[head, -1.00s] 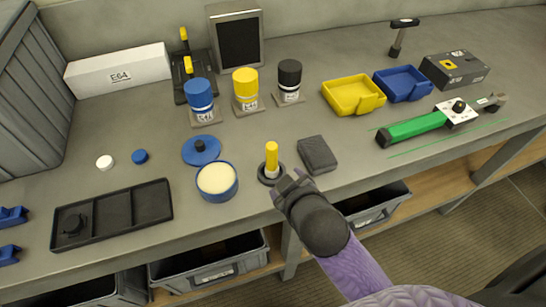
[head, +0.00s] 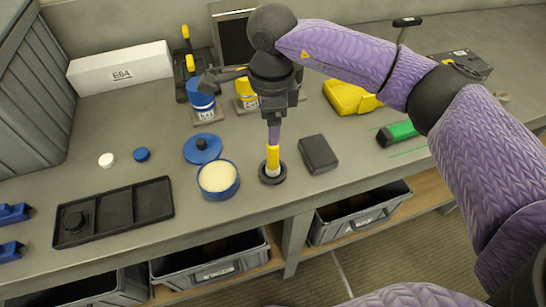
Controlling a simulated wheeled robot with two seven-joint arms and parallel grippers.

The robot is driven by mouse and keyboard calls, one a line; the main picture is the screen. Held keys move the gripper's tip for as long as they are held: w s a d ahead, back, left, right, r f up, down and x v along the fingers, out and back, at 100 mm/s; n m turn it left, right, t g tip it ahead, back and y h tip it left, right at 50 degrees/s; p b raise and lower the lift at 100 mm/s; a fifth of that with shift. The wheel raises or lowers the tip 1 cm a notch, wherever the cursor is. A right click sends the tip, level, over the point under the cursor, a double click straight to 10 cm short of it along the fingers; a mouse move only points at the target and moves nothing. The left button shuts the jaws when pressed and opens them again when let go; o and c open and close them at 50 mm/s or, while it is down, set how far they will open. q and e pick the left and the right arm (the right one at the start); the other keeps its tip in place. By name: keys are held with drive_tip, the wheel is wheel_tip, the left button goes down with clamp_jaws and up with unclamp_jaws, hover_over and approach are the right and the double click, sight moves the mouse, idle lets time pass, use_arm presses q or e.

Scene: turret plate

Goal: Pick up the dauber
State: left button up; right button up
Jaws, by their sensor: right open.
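The dauber (head: 272,158) is a short upright stick with a yellow handle and a pale lower part. It stands in a round black holder (head: 272,178) near the front of the bench. My right gripper (head: 273,138) points straight down at the top of the dauber and is open. My left gripper is not in view.
A blue tub with cream contents (head: 235,186) stands close left of the dauber, and a dark grey block (head: 318,153) close right. A blue lid (head: 202,148) lies behind the tub.

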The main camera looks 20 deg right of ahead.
sight(273, 153)
drive_tip(key=f, duration=0.9)
drive_tip(key=shift+w+d+f+b, duration=0.15)
drive_tip(key=shift+d+f+b, duration=0.1)
drive_tip(key=shift+f+b, duration=0.1)
clamp_jaws()
